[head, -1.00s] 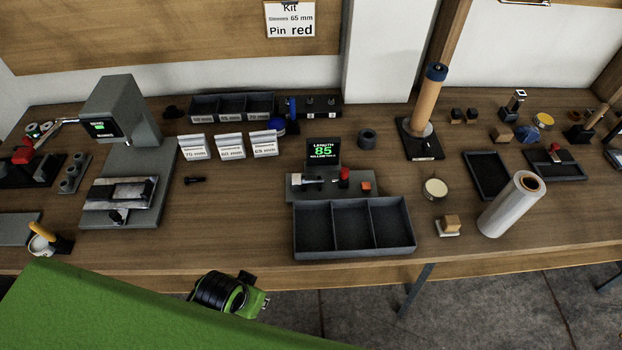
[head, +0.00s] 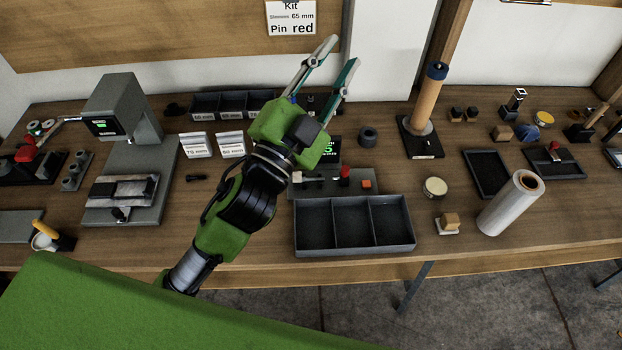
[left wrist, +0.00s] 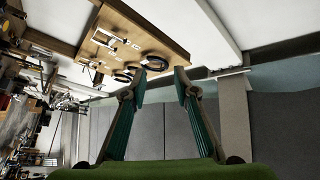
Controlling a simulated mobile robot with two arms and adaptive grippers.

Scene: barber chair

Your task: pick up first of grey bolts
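My left gripper (head: 343,52) is raised above the back of the bench, fingers apart and empty. Its fingers also show open in the left wrist view (left wrist: 165,82), with nothing between them. I cannot tell for certain which things are the grey bolts. A grey block with several short grey pegs (head: 76,171) stands at the left. A dark holder (head: 325,104) at the back has small grey knobs, mostly hidden behind my left gripper. A small dark bolt-like piece (head: 196,178) lies on the bench. My right gripper is not in view.
An empty three-part tray (head: 354,249) stands at the front of the bench. A grey press-like machine (head: 125,150) is at the left.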

